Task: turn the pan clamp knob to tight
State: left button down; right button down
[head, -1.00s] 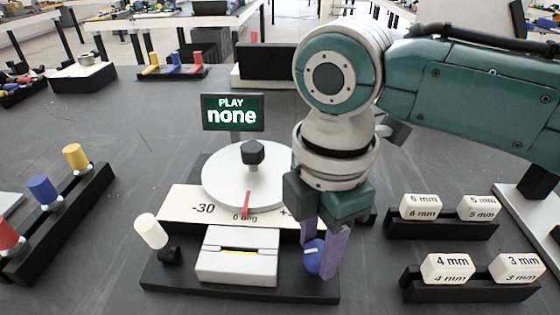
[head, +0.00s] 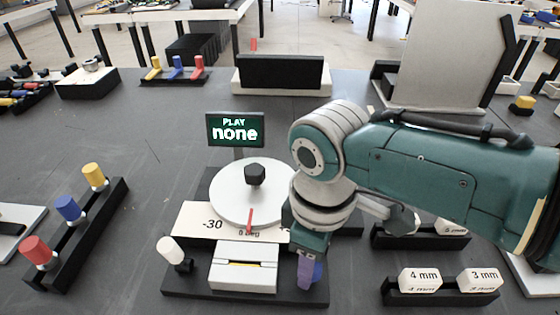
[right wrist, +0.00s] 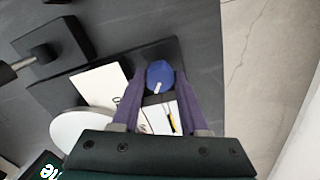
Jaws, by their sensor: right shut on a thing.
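The blue pan clamp knob (right wrist: 160,76) has a white mark on its face and sits at the right side of the black-based fixture (head: 190,288). In the head view the knob (head: 318,271) is partly hidden behind my right gripper's finger. My right gripper (head: 306,280) points down, and its purple fingers are shut on the knob, one on each side in the right wrist view (right wrist: 160,90). The fixture carries a round white turntable (head: 232,205), a red pointer (head: 250,220) and an angle plate (head: 195,220) reading -30. My left gripper is not in view.
A display (head: 235,129) reading "PLAY none" stands behind the turntable. A white-capped knob (head: 170,250) is at the fixture's left. Racks of marked blocks (head: 440,290) stand at the right. A rack with red, blue and yellow pegs (head: 75,235) is at the left.

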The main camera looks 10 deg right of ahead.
jog(key=m+p, duration=0.1)
jog(key=m, duration=0.2)
jog(key=shift+a+r+m, duration=0.1)
jog(key=shift+m, duration=0.8)
jog(key=shift+p, duration=0.3)
jog(key=shift+c, duration=2.1)
grip_release()
notch_tip(320, 180, up, 9)
jog(key=p, duration=0.5)
jog(key=shift+r, duration=0.4)
